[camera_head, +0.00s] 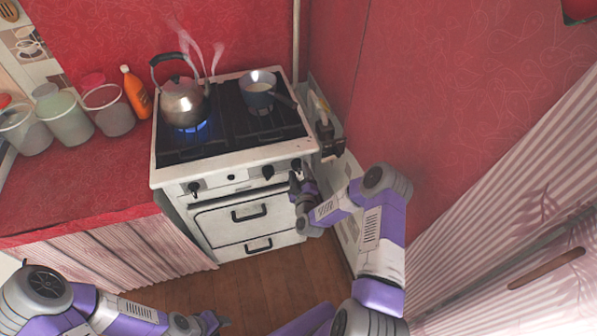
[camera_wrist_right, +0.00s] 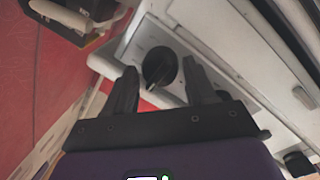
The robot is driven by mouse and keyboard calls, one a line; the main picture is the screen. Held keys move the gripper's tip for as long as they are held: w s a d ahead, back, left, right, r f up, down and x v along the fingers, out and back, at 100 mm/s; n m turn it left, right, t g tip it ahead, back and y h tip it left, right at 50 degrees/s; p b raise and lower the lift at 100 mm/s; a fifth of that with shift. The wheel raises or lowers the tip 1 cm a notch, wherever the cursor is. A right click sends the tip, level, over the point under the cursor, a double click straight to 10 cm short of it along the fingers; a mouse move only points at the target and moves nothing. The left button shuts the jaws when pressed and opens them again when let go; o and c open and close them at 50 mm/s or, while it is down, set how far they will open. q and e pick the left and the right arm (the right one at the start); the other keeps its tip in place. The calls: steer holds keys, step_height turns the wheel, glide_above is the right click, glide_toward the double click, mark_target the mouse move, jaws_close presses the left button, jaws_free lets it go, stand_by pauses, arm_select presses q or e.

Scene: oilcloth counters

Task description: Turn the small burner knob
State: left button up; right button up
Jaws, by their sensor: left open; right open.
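The white stove (camera_head: 236,154) has dark round knobs on its front panel: a left knob (camera_head: 194,187), a middle knob (camera_head: 267,171) and a right knob (camera_head: 296,164). No label shows which one is the small burner's. My right gripper (camera_head: 295,179) is at the right knob and partly covers it. In the right wrist view, this black knob (camera_wrist_right: 159,67) lies between the tips of my open right gripper (camera_wrist_right: 160,85), with gaps on both sides. Another knob (camera_wrist_right: 298,163) shows lower right. My left gripper (camera_head: 222,321) is open and empty, low over the floor.
A kettle (camera_head: 184,104) steams over a blue flame at the stove's left. A small saucepan (camera_head: 258,90) stands on the right side. Jars (camera_head: 66,123) and an orange bottle (camera_head: 135,92) stand on the red counter (camera_head: 90,190). A red wall (camera_head: 430,120) is close at right.

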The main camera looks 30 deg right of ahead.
steer(key=shift+w+d, duration=0.2)
steer(key=shift+w, duration=0.35)
steer(key=c, duration=0.7)
steer(key=shift+c, duration=0.2)
